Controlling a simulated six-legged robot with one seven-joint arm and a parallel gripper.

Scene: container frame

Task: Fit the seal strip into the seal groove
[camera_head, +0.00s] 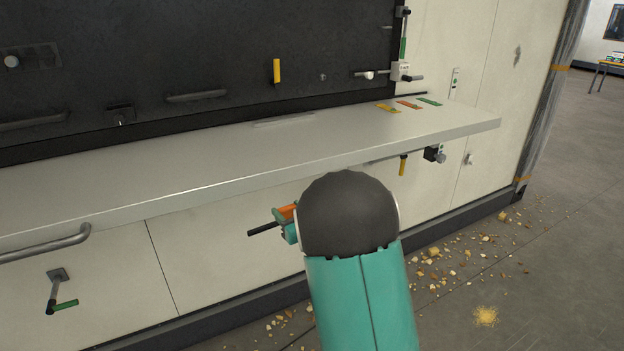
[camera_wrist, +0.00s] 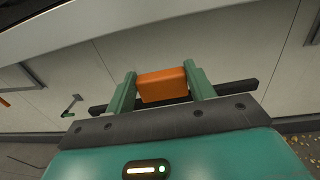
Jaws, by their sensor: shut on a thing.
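The seal strip appears to be a dark straight bar (camera_wrist: 238,89) with an orange grip block (camera_wrist: 162,85) at its middle. My gripper (camera_wrist: 160,76) has its two green fingers closed on the orange block, and the bar sticks out on both sides. In the head view, my gripper (camera_head: 290,223) is partly hidden behind my dark round wrist; the orange block (camera_head: 287,212) and one end of the bar (camera_head: 262,229) show below the shelf's front edge. A thin slot-like line (camera_head: 285,119) lies on the shelf top; I cannot tell whether it is the seal groove.
A long pale shelf (camera_head: 180,175) runs along the wall below a black panel (camera_head: 180,60). Coloured tags (camera_head: 409,104) lie at its right end. A grey rail (camera_head: 45,245) and a green-handled crank (camera_head: 60,295) stick out at left. Crumbs (camera_head: 433,252) litter the floor.

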